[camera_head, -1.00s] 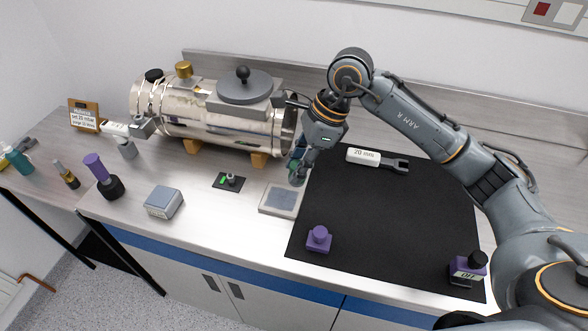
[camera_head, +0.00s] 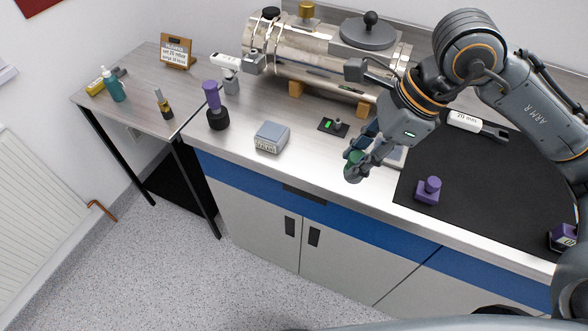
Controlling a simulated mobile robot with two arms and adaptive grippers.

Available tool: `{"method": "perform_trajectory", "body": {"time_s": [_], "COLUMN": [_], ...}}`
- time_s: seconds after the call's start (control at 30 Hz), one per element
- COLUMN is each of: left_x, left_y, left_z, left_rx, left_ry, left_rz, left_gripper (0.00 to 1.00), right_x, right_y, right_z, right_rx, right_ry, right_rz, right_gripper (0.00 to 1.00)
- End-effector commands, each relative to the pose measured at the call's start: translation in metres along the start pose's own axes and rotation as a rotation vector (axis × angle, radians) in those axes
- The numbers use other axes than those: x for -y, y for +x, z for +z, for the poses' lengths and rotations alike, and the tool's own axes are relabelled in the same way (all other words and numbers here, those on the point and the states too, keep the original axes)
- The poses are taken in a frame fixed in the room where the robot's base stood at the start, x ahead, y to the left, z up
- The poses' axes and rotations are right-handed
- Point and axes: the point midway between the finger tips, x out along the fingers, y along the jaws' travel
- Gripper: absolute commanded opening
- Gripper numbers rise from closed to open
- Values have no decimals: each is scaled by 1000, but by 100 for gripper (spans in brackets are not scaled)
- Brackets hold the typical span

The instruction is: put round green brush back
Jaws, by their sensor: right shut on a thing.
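My right gripper (camera_head: 358,170) is shut on a green object (camera_head: 352,157), apparently the round green brush. Only a small green part shows between the fingers; the rest is hidden by them. The gripper hangs near the bench's front edge, to the left of a flat grey square pad (camera_head: 397,156) that the arm partly covers. I cannot tell how high the brush is above the bench. My left gripper is not in view.
A black pad with a green light (camera_head: 332,127), a grey-blue box (camera_head: 272,137) and a purple-topped item (camera_head: 212,105) stand left of the gripper. The steel chamber (camera_head: 320,55) is behind. A side table (camera_head: 140,85) holds bottles. A black mat (camera_head: 480,190) lies right.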

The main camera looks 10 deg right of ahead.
Motion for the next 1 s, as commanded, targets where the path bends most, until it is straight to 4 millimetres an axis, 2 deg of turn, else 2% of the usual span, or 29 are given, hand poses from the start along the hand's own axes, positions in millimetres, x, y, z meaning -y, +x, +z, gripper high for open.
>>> {"method": "perform_trajectory", "body": {"time_s": [0.07, 0.17, 0.3, 0.4, 0.5, 0.7, 1.0], "left_x": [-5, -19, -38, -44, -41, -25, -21], "left_y": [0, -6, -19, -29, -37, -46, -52], "left_z": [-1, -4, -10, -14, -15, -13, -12], "left_rx": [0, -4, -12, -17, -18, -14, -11], "left_ry": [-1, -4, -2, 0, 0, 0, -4], "left_rz": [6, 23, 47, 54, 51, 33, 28], "left_gripper": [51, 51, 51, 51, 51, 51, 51], "right_x": [-2, 7, 38, 62, 85, 111, 128], "right_y": [0, 5, 20, 33, 48, 85, 106], "right_z": [-1, 1, 4, 6, 6, -2, -6], "right_rx": [-3, -4, -4, -3, -4, -4, -5], "right_ry": [2, 7, 8, 8, 8, 4, 3], "right_rz": [1, 5, 6, 7, 6, 5, 3], "right_gripper": [3, 3, 3, 3, 3, 3, 3]}}
